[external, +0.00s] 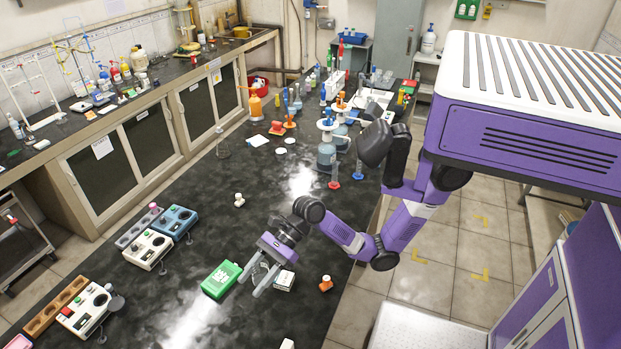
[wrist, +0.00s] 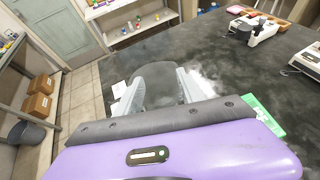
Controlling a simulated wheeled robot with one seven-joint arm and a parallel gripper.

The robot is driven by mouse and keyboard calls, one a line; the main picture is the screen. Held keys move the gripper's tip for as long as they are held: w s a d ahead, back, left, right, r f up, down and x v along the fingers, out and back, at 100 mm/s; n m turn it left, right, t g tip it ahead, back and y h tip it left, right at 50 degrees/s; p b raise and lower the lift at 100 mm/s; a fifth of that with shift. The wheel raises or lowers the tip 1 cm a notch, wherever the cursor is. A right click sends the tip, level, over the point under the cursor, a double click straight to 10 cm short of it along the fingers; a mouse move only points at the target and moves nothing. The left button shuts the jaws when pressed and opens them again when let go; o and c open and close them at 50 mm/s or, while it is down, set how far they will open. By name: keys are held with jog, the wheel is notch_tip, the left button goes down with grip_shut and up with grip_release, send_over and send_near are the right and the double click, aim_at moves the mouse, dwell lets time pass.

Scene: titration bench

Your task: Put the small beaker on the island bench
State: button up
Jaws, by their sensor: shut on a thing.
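The island bench (external: 222,222) has a long, black, mottled top, which also fills much of the wrist view (wrist: 225,62). My gripper (external: 250,287) is low over its near part, just right of a green box (external: 221,279). In the wrist view the two pale fingers (wrist: 160,88) stand apart, with a rounded, dark, see-through shape between them. This looks like the small beaker (wrist: 158,78), held between the fingers. In the external view the beaker is too faint to make out. I cannot tell whether its base touches the bench.
A small white box (external: 285,281) is close to the gripper's right, and an orange-based piece (external: 326,284) lies beyond it. Instruments (external: 148,249) line the bench's left edge. Bottles and stands (external: 326,150) crowd the far end. The middle of the top is mostly clear.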

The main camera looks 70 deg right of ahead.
jog(key=b, duration=0.1)
send_over(265, 325)
notch_tip(265, 325, down, 15)
jog(key=shift+a+f, duration=0.1)
jog(key=shift+f, duration=0.1)
jog(key=shift+f+b, duration=0.45)
jog(key=shift+f, duration=1.95)
jog(key=shift+f, duration=0.1)
jog(key=o, duration=1.4)
jog(key=shift+f, duration=0.1)
jog(key=shift+c, duration=0.2)
jog(key=shift+r, duration=0.25)
jog(key=v, duration=1.2)
jog(key=shift+w, duration=0.1)
